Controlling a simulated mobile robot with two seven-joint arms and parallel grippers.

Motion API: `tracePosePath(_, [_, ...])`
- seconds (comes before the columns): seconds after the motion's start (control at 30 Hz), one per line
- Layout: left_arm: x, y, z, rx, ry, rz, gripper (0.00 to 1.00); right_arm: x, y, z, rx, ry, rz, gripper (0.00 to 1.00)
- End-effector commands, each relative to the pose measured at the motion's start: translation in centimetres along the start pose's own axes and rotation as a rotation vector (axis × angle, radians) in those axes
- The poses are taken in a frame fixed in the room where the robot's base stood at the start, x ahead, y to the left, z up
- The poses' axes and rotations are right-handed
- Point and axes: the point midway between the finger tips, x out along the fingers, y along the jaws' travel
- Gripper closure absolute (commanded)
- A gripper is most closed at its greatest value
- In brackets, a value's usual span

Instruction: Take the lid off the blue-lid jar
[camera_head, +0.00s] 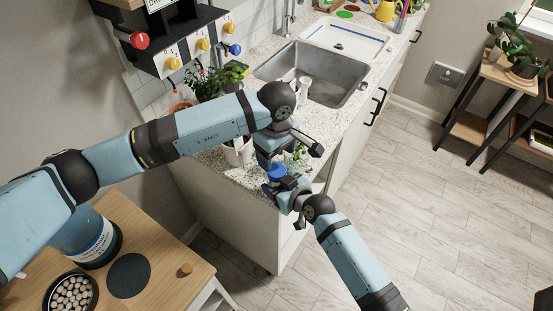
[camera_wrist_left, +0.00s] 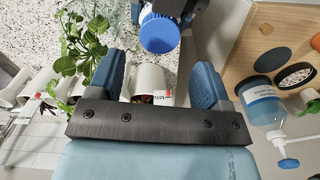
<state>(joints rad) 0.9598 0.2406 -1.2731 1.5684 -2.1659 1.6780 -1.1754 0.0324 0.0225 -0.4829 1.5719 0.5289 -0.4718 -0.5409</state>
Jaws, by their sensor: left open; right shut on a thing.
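The blue-lid jar's blue lid (camera_head: 276,171) shows above the counter's near corner in the head view; the jar body is mostly hidden. In the left wrist view the ribbed blue lid (camera_wrist_left: 159,34) is just beyond my open left fingertips, apart from them. My left gripper (camera_head: 269,160) is open and empty, close above the lid; its two fingers also frame the left wrist view (camera_wrist_left: 158,66). My right gripper (camera_head: 284,187) is shut on the jar below the lid, and its dark part (camera_wrist_left: 175,8) shows behind the lid in the left wrist view.
A white pot (camera_head: 238,152) and leafy plants (camera_head: 206,82) stand on the speckled counter (camera_head: 253,180). The sink (camera_head: 318,72) lies behind. A wooden side table (camera_head: 160,245) at lower left holds a blue bottle (camera_head: 88,238) and a bowl of pebbles (camera_head: 70,293).

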Motion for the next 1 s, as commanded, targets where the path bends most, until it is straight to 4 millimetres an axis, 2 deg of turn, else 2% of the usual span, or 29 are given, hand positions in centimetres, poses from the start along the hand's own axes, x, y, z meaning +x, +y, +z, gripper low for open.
tracePosePath(0.1, [-1.5, 0.1, 0.0, 0.117, 0.001, 0.002, 0.28, 0.0, 0.0, 0.0, 0.0, -0.001, 0.0, 1.0])
tracePosePath(0.23, [-1.4, 0.0, 0.0, 0.173, -0.001, 0.0, 0.28, 0.0, 0.0, 0.1, 0.0, -0.001, 0.0, 1.0])
tracePosePath(0.7, [5.1, 0.0, 0.0, 0.172, -0.002, 0.0, 0.28, 0.0, 0.0, 0.0, 0.0, -0.001, 0.0, 1.0])
tracePosePath(1.0, [6.0, 0.0, 0.0, 0.173, 0.0, 0.0, 0.28, 0.0, 0.0, 0.0, 0.0, -0.001, 0.0, 1.0])
